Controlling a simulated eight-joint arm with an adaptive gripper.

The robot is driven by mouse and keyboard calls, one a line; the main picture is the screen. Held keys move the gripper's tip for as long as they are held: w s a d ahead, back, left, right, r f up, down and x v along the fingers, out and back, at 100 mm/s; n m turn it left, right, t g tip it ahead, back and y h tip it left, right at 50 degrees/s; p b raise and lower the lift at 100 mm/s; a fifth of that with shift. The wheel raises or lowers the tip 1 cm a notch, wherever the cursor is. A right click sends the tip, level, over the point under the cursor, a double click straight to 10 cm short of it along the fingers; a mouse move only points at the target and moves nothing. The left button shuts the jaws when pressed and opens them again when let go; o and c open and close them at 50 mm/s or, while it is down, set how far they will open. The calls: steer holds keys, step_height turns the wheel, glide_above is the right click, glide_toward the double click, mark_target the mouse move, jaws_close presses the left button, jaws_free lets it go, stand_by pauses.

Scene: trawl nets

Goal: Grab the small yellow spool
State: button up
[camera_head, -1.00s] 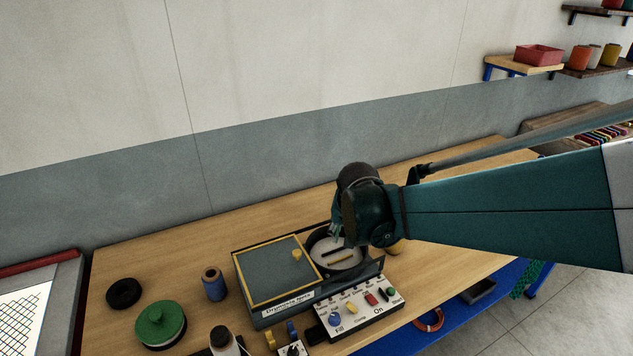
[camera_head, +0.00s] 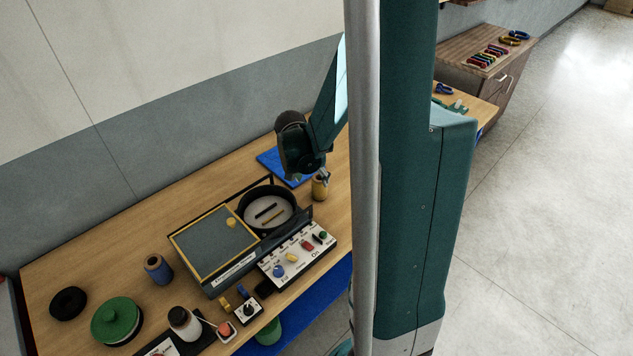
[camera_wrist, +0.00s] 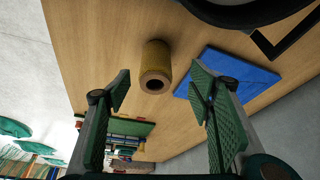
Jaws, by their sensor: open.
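The small yellow spool (camera_head: 320,187) stands upright on the wooden table, to the right of the round black pan, in the head view. In the wrist view the yellow spool (camera_wrist: 156,66) shows beyond the fingertips, its brown end with a dark hole toward the camera. My gripper (camera_wrist: 160,92) is open with nothing between its fingers. In the head view my gripper (camera_head: 322,178) is just above and beside the spool; its fingers are partly hard to make out. I cannot tell whether they touch it.
A blue mat (camera_head: 286,166) lies behind the spool. The black round pan (camera_head: 268,208) and the control panel (camera_head: 297,257) with knobs are close on its left. A blue spool (camera_head: 158,268) and a green-lidded container (camera_head: 116,320) stand farther left. The table's front edge is near.

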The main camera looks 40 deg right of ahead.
mark_target(320, 185)
steer(key=shift+s+d+f, duration=0.1)
steer(key=shift+d+f, duration=0.15)
steer(key=shift+d, duration=0.35)
steer(key=shift+f, duration=0.1)
steer(key=shift+x, duration=1.2)
steer(key=shift+f, duration=0.1)
steer(key=shift+x, duration=2.55)
steer(key=shift+s, duration=0.1)
steer(key=shift+c, duration=0.5)
steer(key=c, duration=0.9)
